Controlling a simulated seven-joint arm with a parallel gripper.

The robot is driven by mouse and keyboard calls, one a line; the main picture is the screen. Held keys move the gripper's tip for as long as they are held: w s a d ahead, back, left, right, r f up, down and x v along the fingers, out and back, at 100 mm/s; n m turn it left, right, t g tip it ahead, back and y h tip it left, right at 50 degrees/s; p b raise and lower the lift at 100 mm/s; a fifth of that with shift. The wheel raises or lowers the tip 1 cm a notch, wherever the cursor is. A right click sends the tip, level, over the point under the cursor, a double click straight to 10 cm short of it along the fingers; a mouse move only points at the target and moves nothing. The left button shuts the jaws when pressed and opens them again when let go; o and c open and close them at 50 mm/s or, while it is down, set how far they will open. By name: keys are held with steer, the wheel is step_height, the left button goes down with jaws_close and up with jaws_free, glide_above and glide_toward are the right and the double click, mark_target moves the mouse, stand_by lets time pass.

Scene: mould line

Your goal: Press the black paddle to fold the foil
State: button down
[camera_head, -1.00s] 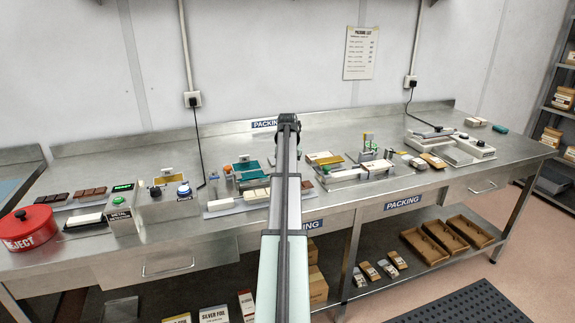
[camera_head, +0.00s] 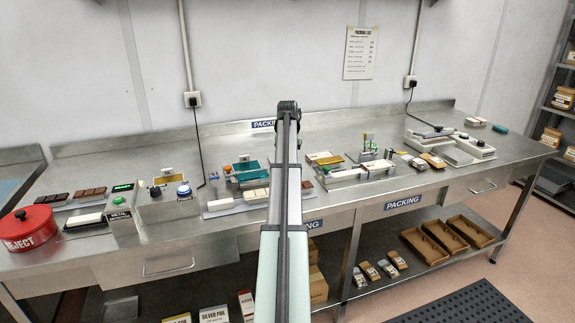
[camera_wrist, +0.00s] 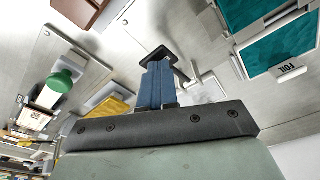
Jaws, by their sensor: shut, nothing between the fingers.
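In the wrist view, my gripper (camera_wrist: 156,82) has its blue fingers together with nothing between them. A black paddle-like piece (camera_wrist: 168,54) lies at the fingertips, partly hidden by them. I cannot tell whether they touch it. Teal foil (camera_wrist: 268,22) with a FOIL label (camera_wrist: 291,69) sits to the right of the fingers. In the head view, the teal foil (camera_head: 247,166) shows left of my arm. My gripper and the paddle are hidden behind my arm there.
A yellow pad (camera_wrist: 110,107) and a green-topped device (camera_wrist: 62,82) stand left of the fingers. In the head view, the metal detector (camera_head: 122,208) and a red reject bin (camera_head: 28,230) stand at the bench's left. A sealing machine (camera_head: 450,145) stands at the right.

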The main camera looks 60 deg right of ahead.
steer(key=shift+r, duration=2.7)
